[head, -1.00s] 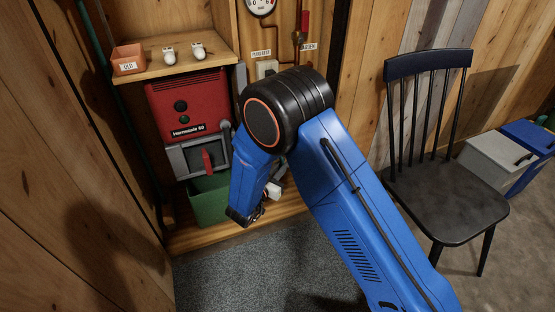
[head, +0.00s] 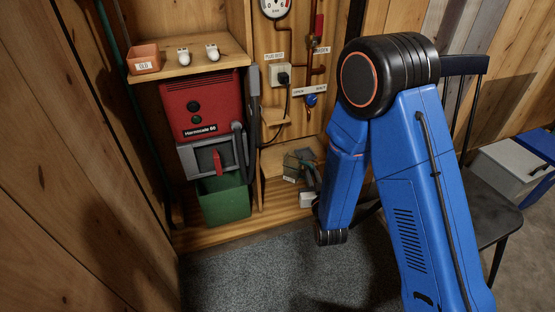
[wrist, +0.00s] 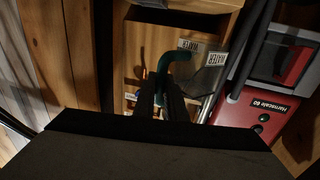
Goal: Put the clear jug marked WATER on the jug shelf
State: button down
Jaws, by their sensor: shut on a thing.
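The clear jug (head: 292,163) shows as a greyish see-through body with a teal handle, low in front of the lower wooden bay in the head view. Its teal handle (wrist: 179,57) also shows in the wrist view, at the fingertips. My gripper (wrist: 162,88) is shut on the jug by this handle. In the head view my gripper (head: 311,176) is partly hidden by my blue arm. White labels reading upside down show beside the handle in the wrist view; I cannot tell which is on the jug.
A grey hose (head: 254,100) hangs between. A plug socket (head: 278,77) and a blue valve (head: 311,100) are on the wall. A dark chair (head: 473,205) stands right.

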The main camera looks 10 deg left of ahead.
jog(key=shift+w+a, duration=0.25)
jog(key=s+a+x, duration=0.1)
jog(key=a+x, duration=0.2)
jog(key=x, duration=1.4)
jog(key=shift+w+a+f, duration=0.15)
jog(key=shift+a+f, duration=0.05)
jog(key=shift+f, duration=0.95)
jog(key=shift+w+a+f, duration=0.15)
jog(key=shift+a+f, duration=0.05)
jog(key=shift+f, duration=0.95)
jog(key=shift+w+a+f, duration=0.2)
jog(key=shift+f, duration=0.95)
jog(key=shift+f, duration=0.1)
jog(key=c, duration=1.8)
grip_release()
